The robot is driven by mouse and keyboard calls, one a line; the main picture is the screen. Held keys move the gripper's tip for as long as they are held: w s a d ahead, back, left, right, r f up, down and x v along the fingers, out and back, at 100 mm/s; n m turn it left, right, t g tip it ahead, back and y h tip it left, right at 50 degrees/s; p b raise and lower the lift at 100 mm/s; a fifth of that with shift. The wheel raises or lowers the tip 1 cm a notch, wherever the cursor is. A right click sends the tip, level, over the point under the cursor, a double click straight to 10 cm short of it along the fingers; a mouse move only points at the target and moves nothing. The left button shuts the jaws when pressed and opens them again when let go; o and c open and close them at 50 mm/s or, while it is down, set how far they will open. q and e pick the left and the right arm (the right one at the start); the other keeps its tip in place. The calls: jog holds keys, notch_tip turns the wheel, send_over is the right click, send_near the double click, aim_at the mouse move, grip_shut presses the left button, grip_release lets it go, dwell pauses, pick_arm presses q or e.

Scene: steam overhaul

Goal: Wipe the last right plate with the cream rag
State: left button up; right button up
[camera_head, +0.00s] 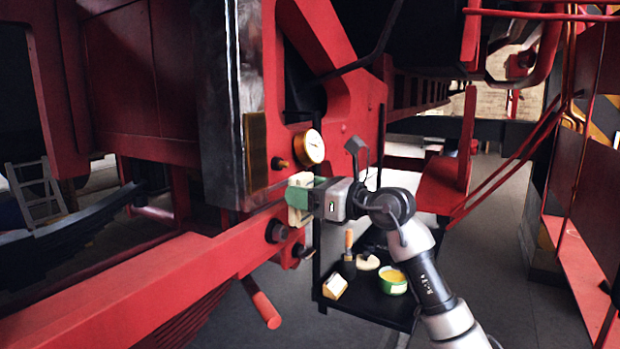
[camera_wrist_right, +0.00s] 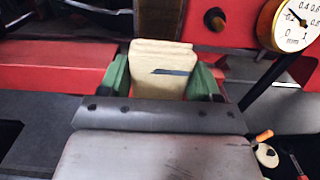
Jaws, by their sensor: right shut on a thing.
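The cream rag (camera_head: 296,216) is a thick pale folded block. My right gripper (camera_head: 304,198) is shut on it, with green fingers on either side. The rag also shows in the right wrist view (camera_wrist_right: 163,62), upright between the fingers, with a dark streak on its face. It is close to the red frame beam; I cannot tell whether it touches. A narrow brass-coloured plate (camera_head: 257,150) is on the machine, above and left of the rag and apart from it. I cannot tell whether this is the plate named. My left gripper is not in view.
A round gauge (camera_head: 310,147) and a knob (camera_head: 279,163) stick out just above the gripper. A red beam (camera_head: 180,275) runs along the left. A black low cart (camera_head: 375,305) holds a brush (camera_head: 348,262), a green tin (camera_head: 393,281) and a yellowish block (camera_head: 335,287). Grey floor is clear at right.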

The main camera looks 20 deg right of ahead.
aim_at(260, 181)
jog(key=shift+w, duration=0.15)
jog(key=p+x, duration=0.1)
jog(key=x, duration=0.4)
jog(key=shift+a+r, duration=0.1)
jog(key=shift+a, duration=0.3)
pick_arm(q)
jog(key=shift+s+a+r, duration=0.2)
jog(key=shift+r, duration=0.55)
pick_arm(e)
jog(key=shift+w+a, duration=0.15)
pick_arm(q)
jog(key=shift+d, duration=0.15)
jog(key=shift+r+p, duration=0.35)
jog(key=shift+p, duration=0.2)
pick_arm(e)
jog(key=shift+x, duration=1)
